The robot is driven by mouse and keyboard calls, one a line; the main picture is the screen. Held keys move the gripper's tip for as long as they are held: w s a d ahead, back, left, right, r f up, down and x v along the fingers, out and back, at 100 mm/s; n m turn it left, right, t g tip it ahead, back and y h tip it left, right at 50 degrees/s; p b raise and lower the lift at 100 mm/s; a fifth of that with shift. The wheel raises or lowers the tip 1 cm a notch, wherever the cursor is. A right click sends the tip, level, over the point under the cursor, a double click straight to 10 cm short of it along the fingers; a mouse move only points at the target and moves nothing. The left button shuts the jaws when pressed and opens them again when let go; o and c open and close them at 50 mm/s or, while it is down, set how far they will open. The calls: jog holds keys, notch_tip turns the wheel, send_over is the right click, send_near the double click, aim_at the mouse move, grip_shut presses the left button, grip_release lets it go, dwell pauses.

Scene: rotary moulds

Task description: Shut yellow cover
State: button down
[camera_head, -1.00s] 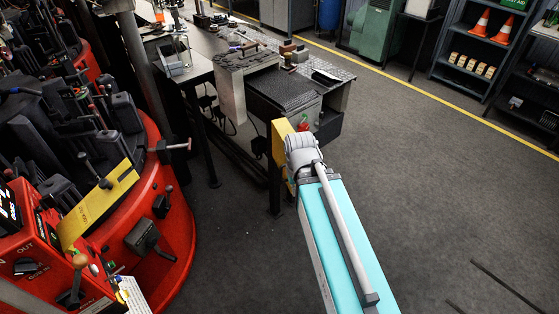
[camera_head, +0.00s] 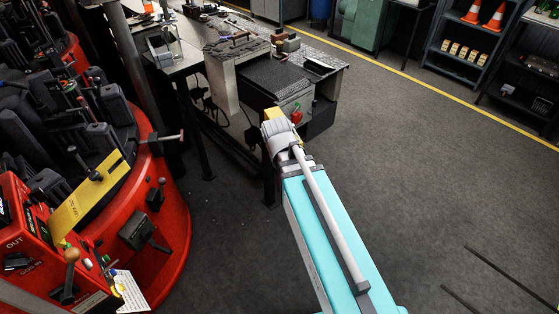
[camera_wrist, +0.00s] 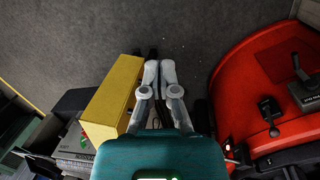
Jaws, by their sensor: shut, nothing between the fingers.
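A flat yellow plate (camera_head: 85,200), which looks like the yellow cover, sits slanted on the red rotary machine (camera_head: 177,222) at the left of the head view. It has small lettering and a dark knob near its upper end. It does not show in the wrist view. My gripper (camera_wrist: 152,62) is shut and empty in the wrist view, pointing over the dark floor. The red machine also shows to its right (camera_wrist: 240,75), apart from the fingers. In the head view my gripper is hidden behind my turquoise arm, well to the right of the plate.
A yellow block (camera_wrist: 112,95) stands close left of my fingers; I cannot tell whether they touch. A cluttered workbench (camera_head: 265,75) is beyond my arm. The machine carries a lever box (camera_head: 140,232) and a projecting handle (camera_head: 167,139).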

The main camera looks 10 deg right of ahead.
jog(key=w+a+n+t+h+b, duration=0.1)
jog(key=w+a+n+h+b, duration=0.3)
jog(key=n, duration=1.2)
jog(key=w+a+h, duration=0.3)
jog(key=w+a, duration=0.3)
jog(key=w, duration=0.1)
jog(key=shift+r+t, duration=0.2)
jog(key=shift+t, duration=0.1)
jog(key=shift+w+d+f+b, duration=0.1)
jog(key=shift+d+f+b, duration=0.05)
jog(key=shift+b, duration=0.2)
jog(key=w+d+f+b, duration=0.1)
jog(key=d+f+b, duration=0.5)
jog(key=d, duration=0.4)
jog(key=shift+w+d+f+b, duration=0.4)
jog(key=shift+s+d, duration=0.1)
